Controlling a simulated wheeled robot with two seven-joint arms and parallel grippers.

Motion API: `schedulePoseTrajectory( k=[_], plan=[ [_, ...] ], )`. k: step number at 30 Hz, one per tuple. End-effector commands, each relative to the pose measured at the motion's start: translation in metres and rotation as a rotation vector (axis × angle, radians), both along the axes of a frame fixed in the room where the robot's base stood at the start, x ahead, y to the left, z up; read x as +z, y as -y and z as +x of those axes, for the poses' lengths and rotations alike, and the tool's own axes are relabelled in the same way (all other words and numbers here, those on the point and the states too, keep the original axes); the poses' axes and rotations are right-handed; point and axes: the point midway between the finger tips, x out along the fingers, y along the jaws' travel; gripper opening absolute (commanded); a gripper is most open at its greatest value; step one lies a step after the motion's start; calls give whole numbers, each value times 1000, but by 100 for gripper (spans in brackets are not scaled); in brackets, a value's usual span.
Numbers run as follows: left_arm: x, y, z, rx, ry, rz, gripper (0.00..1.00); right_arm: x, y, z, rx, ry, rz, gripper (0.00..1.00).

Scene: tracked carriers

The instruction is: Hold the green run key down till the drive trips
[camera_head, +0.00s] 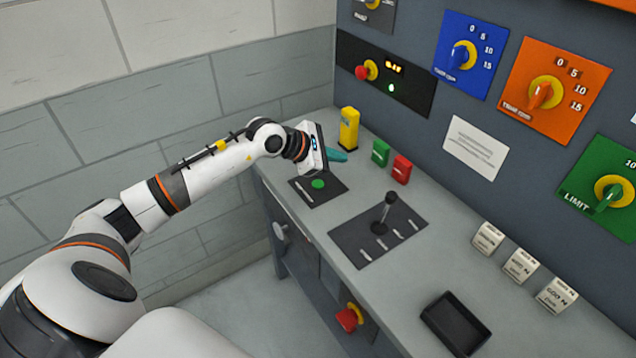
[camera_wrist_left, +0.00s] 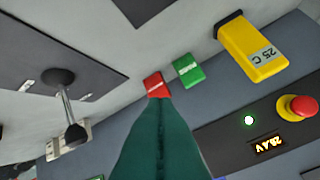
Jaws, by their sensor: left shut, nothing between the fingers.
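A round green button (camera_head: 318,184) sits on a black plate (camera_head: 300,189) at the left end of the grey bench. It is uncovered; no finger touches it. My left gripper (camera_head: 342,156) is just beyond it, teal fingers shut and empty, pointing right. In the left wrist view the shut fingers (camera_wrist_left: 161,103) overlap the lower part of a red block (camera_wrist_left: 155,83); contact cannot be told. A small green block (camera_head: 381,152) stands beside the red block. A panel display (camera_wrist_left: 268,145) reads about 28.4 V, beside a lit green lamp (camera_wrist_left: 248,120). My right gripper is out of view.
A yellow unit (camera_head: 349,129) marked 25 C stands behind the gripper. A black lever (camera_head: 387,205) rises from a plate to the right. White blocks (camera_head: 521,266) and a black tray (camera_head: 456,322) are farther right. A red mushroom button (camera_head: 366,70) is on the panel.

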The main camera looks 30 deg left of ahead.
Motion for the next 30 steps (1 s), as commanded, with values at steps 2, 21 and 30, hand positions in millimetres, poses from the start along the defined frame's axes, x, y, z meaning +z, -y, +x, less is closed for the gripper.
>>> schedulePoseTrajectory(
  k=[2, 21, 30],
  plan=[
    [-1, -30, 3, 13, -26, 137, 0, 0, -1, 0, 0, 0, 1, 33],
    [-4, -63, 2, 33, -68, 285, 0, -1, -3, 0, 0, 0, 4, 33],
    [-31, -63, 2, 33, -71, 284, 0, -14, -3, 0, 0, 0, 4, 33]
  ],
)
